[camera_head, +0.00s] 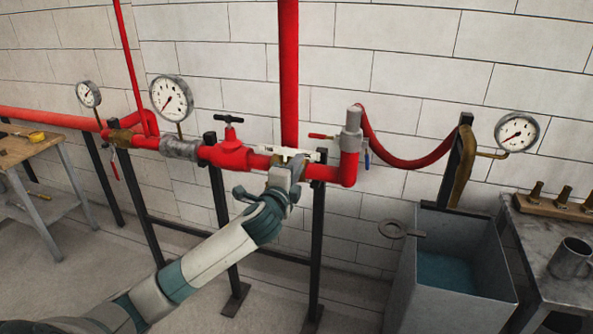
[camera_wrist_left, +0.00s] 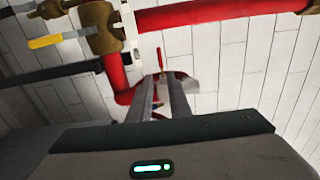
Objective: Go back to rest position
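My left arm reaches in from the lower left in the head view. Its gripper (camera_head: 291,167) is in front of the red horizontal pipe (camera_head: 258,161), near the foot of the tall red riser. In the left wrist view the two fingers (camera_wrist_left: 164,84) stand apart with a narrow gap and nothing visible held between them. A red lever (camera_wrist_left: 159,57) shows just beyond the fingertips. Whether the fingers touch the pipework cannot be told. My right gripper is in neither view.
A red valve (camera_head: 229,150) and a pressure gauge (camera_head: 171,97) are left of the gripper. A red hose (camera_head: 400,159) hangs to the right. A grey water tank (camera_head: 447,305) and metal table (camera_head: 560,232) stand right; a wooden-topped workbench (camera_head: 28,147) stands left.

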